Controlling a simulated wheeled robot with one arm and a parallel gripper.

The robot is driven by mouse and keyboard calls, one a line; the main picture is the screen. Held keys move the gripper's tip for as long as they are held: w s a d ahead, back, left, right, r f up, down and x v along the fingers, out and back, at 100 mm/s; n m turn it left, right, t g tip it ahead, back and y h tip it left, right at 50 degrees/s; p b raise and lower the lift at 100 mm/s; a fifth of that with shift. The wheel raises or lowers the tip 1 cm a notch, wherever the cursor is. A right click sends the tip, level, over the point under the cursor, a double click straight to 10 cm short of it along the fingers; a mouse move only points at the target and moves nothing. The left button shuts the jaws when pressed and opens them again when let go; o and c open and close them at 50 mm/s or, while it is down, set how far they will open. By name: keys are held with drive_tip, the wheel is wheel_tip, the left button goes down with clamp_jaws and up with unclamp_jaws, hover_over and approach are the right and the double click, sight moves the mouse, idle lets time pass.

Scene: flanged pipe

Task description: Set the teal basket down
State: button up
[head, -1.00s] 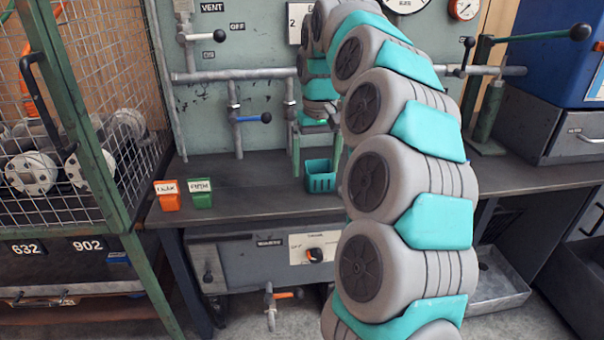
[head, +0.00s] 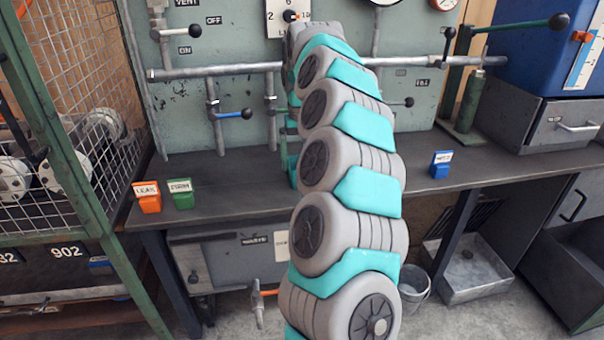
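The teal basket is not visible in the head view now; my own arm covers the middle of the bench, and the basket may be behind it. Only a thin green edge of my gripper (head: 292,170) shows at the left side of my arm, low over the dark bench top (head: 235,180). Its fingertips and anything between them are hidden, so I cannot tell whether it is open or shut.
An orange labelled block (head: 149,203) and a green one (head: 182,200) stand at the bench's left; a blue one (head: 440,171) stands right of my arm. A pipe with valves (head: 215,70) runs behind. A wire cage (head: 60,140) stands left. A bucket (head: 413,290) is below.

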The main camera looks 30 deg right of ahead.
wheel_tip(320, 180, down, 4)
drive_tip(key=shift+r, duration=0.25)
drive_tip(key=shift+c, duration=0.2)
drive_tip(key=c, duration=1.1)
drive_tip(key=shift+r, duration=0.1)
